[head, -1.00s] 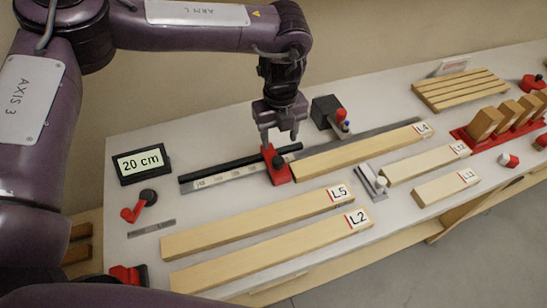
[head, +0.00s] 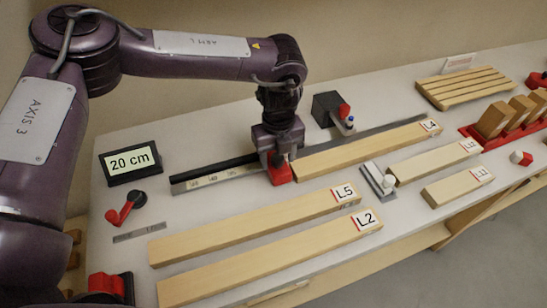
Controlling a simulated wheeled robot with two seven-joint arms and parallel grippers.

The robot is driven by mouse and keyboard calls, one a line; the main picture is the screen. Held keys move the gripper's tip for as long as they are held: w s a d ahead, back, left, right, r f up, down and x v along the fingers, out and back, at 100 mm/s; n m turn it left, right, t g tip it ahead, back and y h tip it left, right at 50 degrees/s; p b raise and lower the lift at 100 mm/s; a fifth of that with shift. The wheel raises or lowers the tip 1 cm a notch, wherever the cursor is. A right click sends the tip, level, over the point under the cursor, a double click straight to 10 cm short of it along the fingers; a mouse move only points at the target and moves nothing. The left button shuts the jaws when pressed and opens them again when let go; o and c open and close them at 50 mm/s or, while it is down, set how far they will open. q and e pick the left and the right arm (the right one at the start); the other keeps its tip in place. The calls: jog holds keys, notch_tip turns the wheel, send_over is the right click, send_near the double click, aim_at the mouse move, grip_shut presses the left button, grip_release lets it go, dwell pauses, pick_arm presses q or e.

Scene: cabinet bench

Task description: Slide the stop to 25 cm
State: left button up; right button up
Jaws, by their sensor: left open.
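The red stop (head: 280,174) sits on the black rail with its pale scale (head: 215,177), against the left end of the board L4 (head: 365,149). The display (head: 131,163) at the left reads 20 cm. My left gripper (head: 278,157) is open and down at the stop, its fingers around or just above the stop's upper part. The fingers hide that part, and I cannot tell whether they touch it. My right gripper is not in view.
Boards L5 (head: 255,226) and L2 (head: 270,262) lie in front of the rail. A dark block with a red knob (head: 328,108) stands behind it. A metal clamp (head: 377,180) sits right of L5.

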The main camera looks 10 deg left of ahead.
pick_arm(q)
jog(key=c, duration=0.8)
jog(key=shift+o, duration=0.2)
jog(key=shift+s+a+p, duration=0.4)
jog(key=shift+s+a, duration=0.05)
jog(key=shift+a, duration=0.3)
jog(key=shift+s+a+p, duration=0.3)
jog(key=shift+s+a, duration=0.2)
jog(key=shift+a, duration=0.2)
jog(key=shift+s+a+p, duration=0.25)
jog(key=shift+s+a, duration=0.2)
jog(key=shift+a, duration=0.25)
jog(key=o, duration=0.8)
